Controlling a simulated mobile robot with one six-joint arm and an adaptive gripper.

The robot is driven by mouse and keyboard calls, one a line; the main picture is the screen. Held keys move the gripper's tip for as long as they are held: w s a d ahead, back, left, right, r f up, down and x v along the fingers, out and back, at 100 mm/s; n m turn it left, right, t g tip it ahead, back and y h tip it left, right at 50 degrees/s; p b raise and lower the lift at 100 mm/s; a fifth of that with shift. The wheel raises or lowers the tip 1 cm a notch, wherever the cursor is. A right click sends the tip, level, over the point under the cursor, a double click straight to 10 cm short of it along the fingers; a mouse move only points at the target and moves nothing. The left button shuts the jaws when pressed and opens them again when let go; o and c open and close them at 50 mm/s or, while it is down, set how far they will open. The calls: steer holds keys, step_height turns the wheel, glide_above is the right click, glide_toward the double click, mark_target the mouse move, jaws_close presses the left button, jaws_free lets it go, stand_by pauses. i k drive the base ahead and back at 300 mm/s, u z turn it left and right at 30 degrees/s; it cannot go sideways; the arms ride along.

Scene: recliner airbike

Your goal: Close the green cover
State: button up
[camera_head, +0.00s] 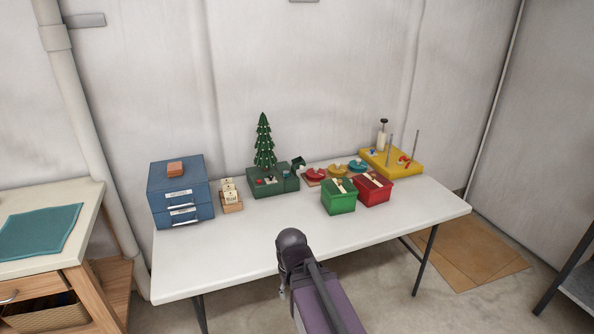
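A small green box (342,205) stands on the white table, right of the middle. Its green top (333,187) carries a cream-coloured piece. I cannot tell whether this top is a cover that is fully shut. Another green box (257,190), with a small decorated tree and little items on it, stands further back to the left. A small dark green piece (298,163) sits upright at its right end; I cannot tell whether it is a cover. My arm rises from the bottom middle, in front of the table's front edge. My gripper is not visible.
A red box (373,192) stands beside the green box. Behind are small coloured dishes (337,170) and a yellow base with posts (405,164). A blue drawer unit (180,190) stands left. The white table's (240,247) front strip is clear.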

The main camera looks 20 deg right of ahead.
mark_target(298, 162)
steer(key=z, duration=0.05)
steer(key=i, duration=1)
steer(key=u, duration=0.05)
